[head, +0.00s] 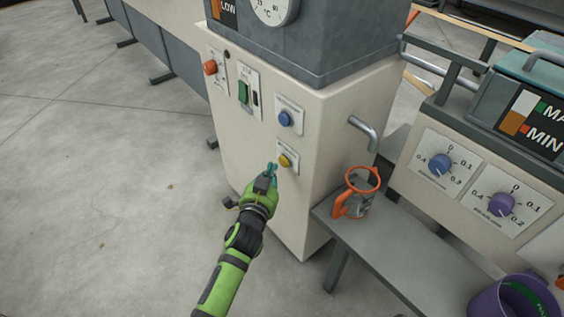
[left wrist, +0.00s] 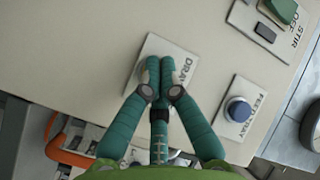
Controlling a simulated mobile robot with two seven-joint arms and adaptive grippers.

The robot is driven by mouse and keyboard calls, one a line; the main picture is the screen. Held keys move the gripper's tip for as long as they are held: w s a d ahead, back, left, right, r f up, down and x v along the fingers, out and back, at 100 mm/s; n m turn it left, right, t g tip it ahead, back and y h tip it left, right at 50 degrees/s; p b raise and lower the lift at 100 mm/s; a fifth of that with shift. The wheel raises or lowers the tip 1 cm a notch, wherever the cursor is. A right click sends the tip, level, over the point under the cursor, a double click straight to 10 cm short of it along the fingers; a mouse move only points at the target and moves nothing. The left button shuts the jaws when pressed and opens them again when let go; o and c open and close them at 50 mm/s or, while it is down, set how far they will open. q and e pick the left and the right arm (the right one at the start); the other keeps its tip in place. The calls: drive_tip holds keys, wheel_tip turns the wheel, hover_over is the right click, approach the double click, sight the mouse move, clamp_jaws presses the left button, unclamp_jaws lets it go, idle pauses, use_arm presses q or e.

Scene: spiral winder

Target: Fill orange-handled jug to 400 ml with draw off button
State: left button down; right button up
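The orange-handled jug (head: 359,205) stands upright on a grey shelf, below a bent metal spout (head: 364,131). Its fill level is too small to read. Part of its orange handle or rim shows in the left wrist view (left wrist: 72,158). The yellow draw off button (head: 285,160) is on the front of the cream machine. My left gripper (head: 271,168) is in front of the button, fingertips just left of it in the head view. In the left wrist view its teal fingers (left wrist: 160,62) are closed together over the DRAW plate (left wrist: 184,66), hiding the button; contact cannot be told.
A blue feed button (head: 285,118), a green stir switch (head: 243,92) and an orange-red knob (head: 210,67) are on the same panel. A purple container (head: 485,302) is at the lower right. Blue (head: 440,164) and purple (head: 501,204) dials are on the neighbouring unit. Floor at left is clear.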

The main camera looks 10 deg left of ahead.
use_arm(q)
drive_tip(key=shift+w+d, duration=0.25)
drive_tip(key=shift+w, duration=0.1)
drive_tip(key=shift+w+d+r, duration=0.1)
drive_tip(key=shift+w+d, duration=0.2)
drive_tip(key=shift+w, duration=0.05)
idle(3.0)
drive_tip(key=shift+s, duration=0.1)
idle(0.4)
drive_tip(key=shift+s+a+p, duration=0.35)
drive_tip(key=shift+s+a, duration=0.2)
drive_tip(key=shift+s, duration=0.05)
drive_tip(key=shift+s+a+p, duration=0.6)
drive_tip(key=shift+s+a, duration=0.2)
drive_tip(key=shift+s, duration=0.2)
drive_tip(key=shift+s+a+p, duration=0.55)
drive_tip(key=shift+s+a, duration=0.2)
drive_tip(key=shift+s, duration=0.2)
